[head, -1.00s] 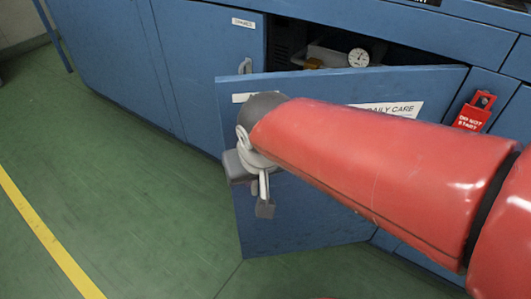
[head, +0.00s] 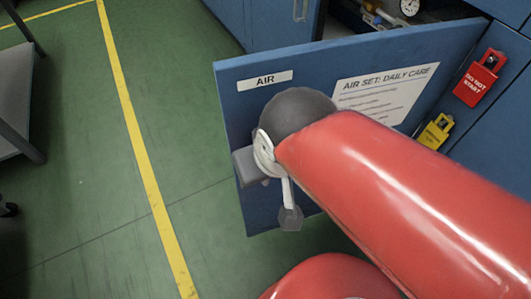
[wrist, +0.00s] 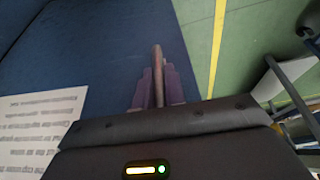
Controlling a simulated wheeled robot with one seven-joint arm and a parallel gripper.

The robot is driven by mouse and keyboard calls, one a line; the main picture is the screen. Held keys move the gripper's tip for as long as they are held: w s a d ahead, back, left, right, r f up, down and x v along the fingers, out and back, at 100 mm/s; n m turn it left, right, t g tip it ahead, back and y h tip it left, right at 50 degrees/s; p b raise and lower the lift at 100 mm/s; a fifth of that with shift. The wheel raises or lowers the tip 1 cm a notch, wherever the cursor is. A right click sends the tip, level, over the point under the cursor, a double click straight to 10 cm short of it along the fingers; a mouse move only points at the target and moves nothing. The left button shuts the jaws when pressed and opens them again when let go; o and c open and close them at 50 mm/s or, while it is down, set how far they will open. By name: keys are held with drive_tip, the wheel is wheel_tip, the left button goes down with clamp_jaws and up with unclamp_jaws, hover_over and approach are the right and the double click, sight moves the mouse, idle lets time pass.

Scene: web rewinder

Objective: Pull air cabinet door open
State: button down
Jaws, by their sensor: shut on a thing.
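The air cabinet door (head: 235,110) is a blue panel with an "AIR" label and an "AIR SET: DAILY CARE" sheet. It stands swung well out from the cabinet, with its free edge at the left in the head view. In the wrist view, my gripper (wrist: 157,88) is shut on an upright metal bar, the door handle (wrist: 157,58), near the edge of the blue door. In the head view my red arm and grey wrist cover the handle and the fingertips. A round gauge (head: 409,7) shows inside the open cabinet.
A red "DO NOT START" tag (head: 478,80) and a yellow padlock (head: 435,132) hang on the cabinet front right of the door. Green floor with a yellow line (head: 138,150) lies open to the left. A grey table or cart (head: 14,105) stands at the far left.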

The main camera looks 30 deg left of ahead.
drive_tip(key=shift+s+d, duration=0.2)
drive_tip(key=c, duration=1.5)
unclamp_jaws()
drive_tip(key=p+v, duration=0.2)
drive_tip(key=v, duration=0.6)
drive_tip(key=shift+f, duration=0.1)
